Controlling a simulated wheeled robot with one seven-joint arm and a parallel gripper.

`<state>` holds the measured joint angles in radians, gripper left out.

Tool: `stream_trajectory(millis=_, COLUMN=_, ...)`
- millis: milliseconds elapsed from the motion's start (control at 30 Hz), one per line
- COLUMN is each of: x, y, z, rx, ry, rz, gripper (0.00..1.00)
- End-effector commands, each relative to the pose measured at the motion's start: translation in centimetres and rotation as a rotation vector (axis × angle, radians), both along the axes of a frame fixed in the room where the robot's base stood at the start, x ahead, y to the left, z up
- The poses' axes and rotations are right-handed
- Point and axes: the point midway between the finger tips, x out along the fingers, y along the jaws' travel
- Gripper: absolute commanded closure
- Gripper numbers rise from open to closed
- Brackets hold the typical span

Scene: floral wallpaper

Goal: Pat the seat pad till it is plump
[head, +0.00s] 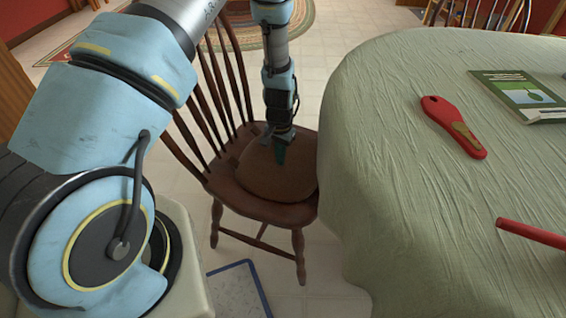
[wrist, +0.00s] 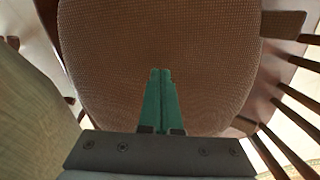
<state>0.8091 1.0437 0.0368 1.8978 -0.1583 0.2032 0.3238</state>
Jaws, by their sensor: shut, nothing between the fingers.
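The brown seat pad (head: 270,178) lies on the seat of a dark wooden spindle-back chair (head: 294,214) in the head view. In the wrist view the woven pad (wrist: 160,40) fills most of the middle. My gripper (head: 280,158) points down over the pad, with its green fingers closed together and nothing between them. The fingers (wrist: 161,75) also show in the wrist view, over the pad's surface. I cannot tell whether the fingertips touch the pad. The far part of the pad is partly hidden behind my gripper.
A table with a pale green cloth (head: 385,200) stands close to the chair's right. On it lie a red-handled tool (head: 453,126), a book (head: 520,93) and a red stick-like thing (head: 532,234). A blue-edged item (head: 240,290) lies on the tiled floor.

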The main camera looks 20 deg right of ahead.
Motion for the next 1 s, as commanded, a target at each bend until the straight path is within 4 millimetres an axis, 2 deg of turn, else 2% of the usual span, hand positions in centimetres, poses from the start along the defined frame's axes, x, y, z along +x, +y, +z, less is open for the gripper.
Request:
stream_trajectory(millis=67, x=0.0, y=0.0, z=-0.6, rx=0.000, ry=0.000, rz=0.000, gripper=1.00)
stream_trajectory(millis=267, x=0.0, y=0.0, z=-0.2, rx=0.000, ry=0.000, rz=0.000, gripper=1.00)
stream_trajectory(millis=700, x=0.0, y=0.0, z=3.3, rx=-0.001, ry=-0.001, rz=0.000, gripper=1.00)
stream_trajectory(millis=1000, x=0.0, y=0.0, z=3.2, rx=0.000, ry=0.000, rz=0.000, gripper=1.00)
